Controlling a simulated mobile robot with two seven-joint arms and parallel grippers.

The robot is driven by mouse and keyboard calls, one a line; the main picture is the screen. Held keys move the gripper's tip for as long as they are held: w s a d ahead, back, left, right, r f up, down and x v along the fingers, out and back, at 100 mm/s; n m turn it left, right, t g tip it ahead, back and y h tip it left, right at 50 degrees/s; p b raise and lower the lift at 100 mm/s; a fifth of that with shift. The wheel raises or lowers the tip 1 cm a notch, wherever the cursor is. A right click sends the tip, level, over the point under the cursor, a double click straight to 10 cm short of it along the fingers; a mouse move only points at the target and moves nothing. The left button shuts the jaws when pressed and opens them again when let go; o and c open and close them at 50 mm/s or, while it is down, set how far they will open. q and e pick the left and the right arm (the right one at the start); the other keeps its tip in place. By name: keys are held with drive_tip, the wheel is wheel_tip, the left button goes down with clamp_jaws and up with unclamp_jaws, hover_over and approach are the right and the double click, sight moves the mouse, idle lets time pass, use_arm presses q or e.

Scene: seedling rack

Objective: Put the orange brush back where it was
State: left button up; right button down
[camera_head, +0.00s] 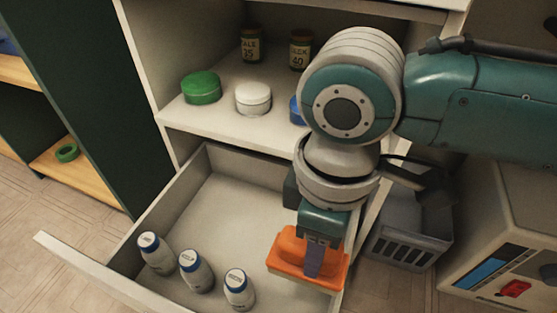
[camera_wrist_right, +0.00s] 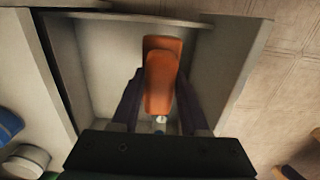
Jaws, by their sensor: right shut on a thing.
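The orange brush (camera_head: 290,262) is in my right gripper (camera_head: 316,260), at the right side of the open drawer (camera_head: 225,200) in the head view. In the right wrist view the brush (camera_wrist_right: 163,80) lies lengthwise between the two dark fingers of the right gripper (camera_wrist_right: 160,88), with the drawer floor behind it. The gripper is shut on the brush. I cannot tell whether the brush touches the drawer floor. My left gripper is not in view.
Three white bottles (camera_head: 196,271) with blue caps stand at the drawer's front left. The shelf above holds a green tin (camera_head: 201,88), a white tin (camera_head: 253,98) and two jars (camera_head: 251,45). A grey basket (camera_head: 410,240) stands right of the drawer. The drawer's middle is clear.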

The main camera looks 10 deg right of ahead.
wheel_tip(320, 180, down, 20)
drive_tip(key=b, duration=1.6)
drive_tip(key=shift+f+b, duration=0.2)
drive_tip(key=shift+b, duration=0.1)
drive_tip(key=shift+r, duration=0.15)
drive_tip(key=shift+f, duration=0.2)
drive_tip(key=shift+c, duration=2.1)
unclamp_jaws()
wheel_tip(320, 180, up, 12)
drive_tip(key=p, duration=1)
drive_tip(key=shift+r, duration=0.25)
